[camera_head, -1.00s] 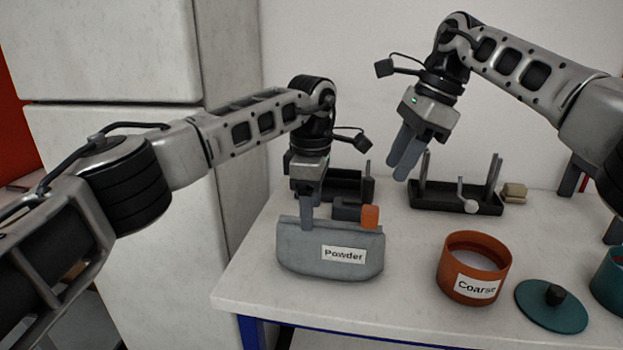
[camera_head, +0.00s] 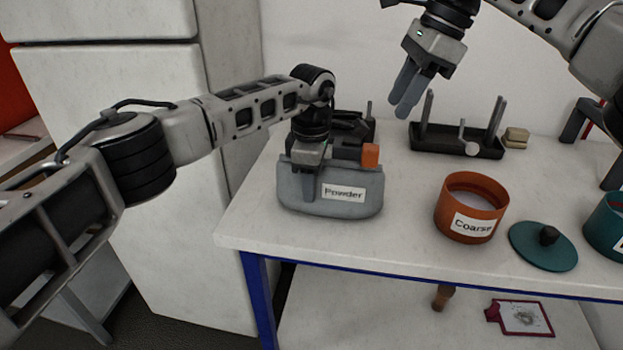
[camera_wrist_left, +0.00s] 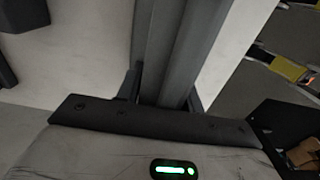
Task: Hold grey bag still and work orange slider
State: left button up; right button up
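The grey bag (camera_head: 348,207), labelled "Powder", stands upright near the table's left end. The orange slider (camera_head: 371,155) is a small block at the right end of the bag's top edge. My left gripper (camera_head: 308,188) points down at the bag's left part, with a finger in front of the bag wall below the rim. In the left wrist view its fingers (camera_wrist_left: 168,50) look close together; whether they pinch the wall is hidden. My right gripper (camera_head: 405,100) hangs in the air, right of and above the slider, fingers slightly apart and empty.
Behind stands a black tray with posts (camera_head: 458,140). To the right are an orange tub (camera_head: 470,208) labelled "Coarse", a teal lid (camera_head: 543,247) and a teal tub (camera_head: 607,225). Table between bag and orange tub is clear. A tall white cabinet (camera_head: 120,110) stands left.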

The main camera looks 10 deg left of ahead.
aim_at(370, 156)
pick_arm(q)
jog(key=c, duration=0.5)
jog(key=shift+c, duration=0.6)
pick_arm(e)
jog(key=shift+c, duration=0.9)
jog(key=shift+d+f, duration=0.1)
jog(key=c, duration=0.6)
jog(key=shift+d+f+n, duration=0.1)
jog(key=shift+f+n, duration=0.15)
jog(key=shift+n, duration=0.15)
grip_shut()
jog(key=s+d+n+t+y, duration=0.2)
jog(key=s+d+n+t, duration=0.45)
jog(key=n, duration=0.95)
jog(key=w+a+f+g, duration=0.1)
jog(key=w+a+f, duration=0.4)
jog(key=a+f, duration=0.2)
jog(key=shift+w+f, duration=0.15)
jog(key=shift+f, duration=0.65)
